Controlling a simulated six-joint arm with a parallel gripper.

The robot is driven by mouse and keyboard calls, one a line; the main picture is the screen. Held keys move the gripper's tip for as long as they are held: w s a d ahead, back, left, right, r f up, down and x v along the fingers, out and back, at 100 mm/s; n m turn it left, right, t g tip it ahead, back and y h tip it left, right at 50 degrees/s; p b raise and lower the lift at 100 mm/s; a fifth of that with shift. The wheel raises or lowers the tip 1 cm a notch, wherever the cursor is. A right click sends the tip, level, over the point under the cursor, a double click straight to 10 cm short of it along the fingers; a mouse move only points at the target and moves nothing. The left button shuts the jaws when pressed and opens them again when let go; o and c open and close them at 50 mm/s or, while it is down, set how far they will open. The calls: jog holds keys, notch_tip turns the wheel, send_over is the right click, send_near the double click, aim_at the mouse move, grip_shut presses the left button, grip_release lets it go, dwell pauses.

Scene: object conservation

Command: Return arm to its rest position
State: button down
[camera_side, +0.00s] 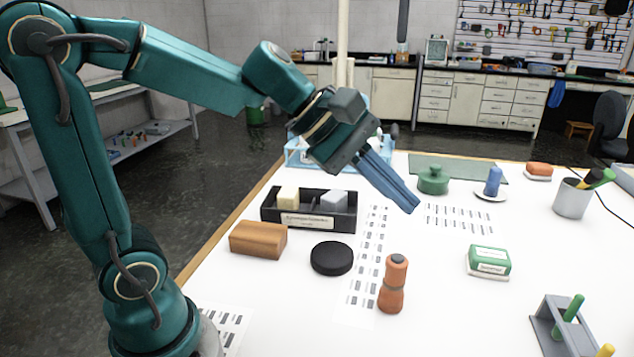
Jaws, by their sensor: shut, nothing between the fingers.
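My gripper (408,203) has long blue fingers and hangs above the white table (300,310), pointing down to the right. Its fingers are shut with nothing between them. The fingertips appear clear of the table and show in front of the printed sheets near the middle. My teal arm reaches in from the left, bent high at the elbow.
A black tray (308,220) holds a cream block (288,197) and a grey block (334,200). Nearby are a wooden block (258,239), black disc (332,258), orange bottle-like object (393,284), green pot (433,180), green-white box (489,262) and grey cup (572,200).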

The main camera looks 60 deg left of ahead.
jog(key=s+f+m+y, duration=0.1)
jog(key=s+m+y, duration=0.1)
jog(key=s+m, duration=0.75)
jog(key=s+a+f+m+g+y, duration=0.1)
jog(key=s+a+f+m+y, duration=0.2)
jog(key=s+a+f+m, duration=0.1)
jog(key=shift+s+f+m+g+y, duration=0.2)
jog(key=shift+s+m+g+y, duration=0.1)
jog(key=shift+s+m, duration=0.5)
jog(key=shift+w+a, duration=0.1)
